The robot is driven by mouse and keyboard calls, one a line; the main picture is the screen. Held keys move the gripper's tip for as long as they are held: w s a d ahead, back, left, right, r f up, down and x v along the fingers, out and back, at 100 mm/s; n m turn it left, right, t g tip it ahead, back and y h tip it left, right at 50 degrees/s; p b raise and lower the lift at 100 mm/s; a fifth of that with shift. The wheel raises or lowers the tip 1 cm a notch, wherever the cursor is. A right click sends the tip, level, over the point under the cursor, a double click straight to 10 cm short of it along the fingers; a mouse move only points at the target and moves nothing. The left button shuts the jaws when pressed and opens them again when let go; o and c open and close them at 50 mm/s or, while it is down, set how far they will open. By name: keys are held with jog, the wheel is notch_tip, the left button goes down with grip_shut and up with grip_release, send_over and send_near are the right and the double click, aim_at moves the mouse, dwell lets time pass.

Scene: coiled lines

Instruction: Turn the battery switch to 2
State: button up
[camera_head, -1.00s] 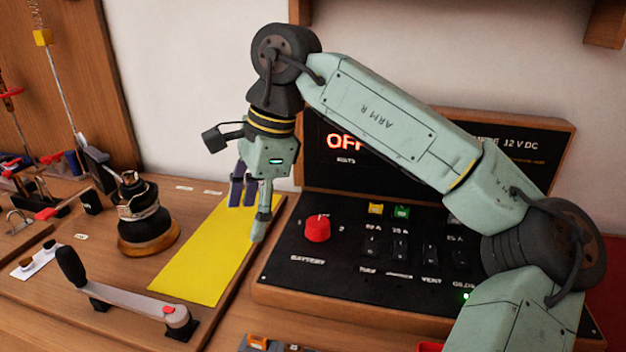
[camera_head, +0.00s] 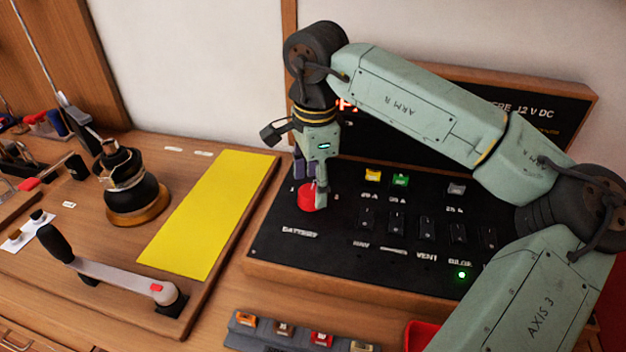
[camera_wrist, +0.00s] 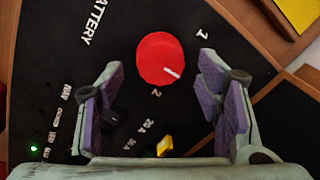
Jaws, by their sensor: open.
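The battery switch is a round red knob (camera_head: 308,197) at the left of the black panel, above the word BATTERY. In the wrist view the knob (camera_wrist: 160,58) shows a white pointer line aimed between the printed 1 (camera_wrist: 202,35) and 2 (camera_wrist: 155,93). My gripper (camera_head: 312,184) is open and over the knob, pointing down. Its purple-padded fingers (camera_wrist: 160,68) appear on either side of the knob in the wrist view, with gaps visible. In the head view the near finger hides the knob's right edge. I cannot tell the exact height over it.
The panel (camera_head: 290,248) carries several black rocker switches and colored fuses. Its display (camera_head: 540,103) is partly hidden behind my arm. A yellow mat (camera_head: 205,220) lies left of the panel. A crank handle (camera_head: 110,270) and a dark winch (camera_head: 135,190) stand farther left.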

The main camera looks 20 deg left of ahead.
jog(key=shift+f, duration=0.7)
jog(key=shift+c, duration=0.5)
jog(key=c, duration=1.1)
